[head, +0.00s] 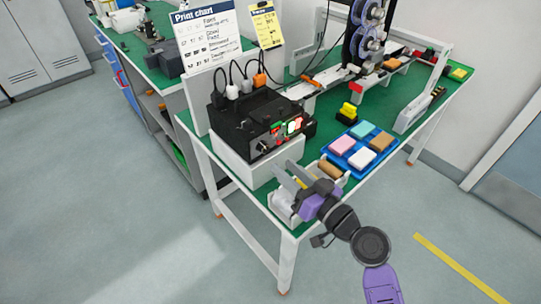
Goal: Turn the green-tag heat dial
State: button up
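A black coder unit (246,122) stands on a white block near the table's left corner. Its front panel carries a bright red-and-white lit part (293,126), a small green patch (277,130) and small knobs. The knobs are too small to tell which is the green-tag heat dial or how it is set. My gripper (281,166) is in front of and below this panel, its two grey fingers pointing up and left toward it. The fingers look spread with a gap between them and hold nothing visible. Whether a fingertip touches the unit is unclear.
A blue tray (337,165) with several coloured blocks lies right of my gripper. A light open bin (283,207) lies under my gripper at the table's front edge. Film reels (369,38) and a white rail (412,113) stand farther back. Cables rise behind the unit.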

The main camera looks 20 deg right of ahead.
aim_at(266, 150)
jog(key=shift+p+x, duration=0.85)
jog(key=shift+x, duration=2.7)
grip_shut()
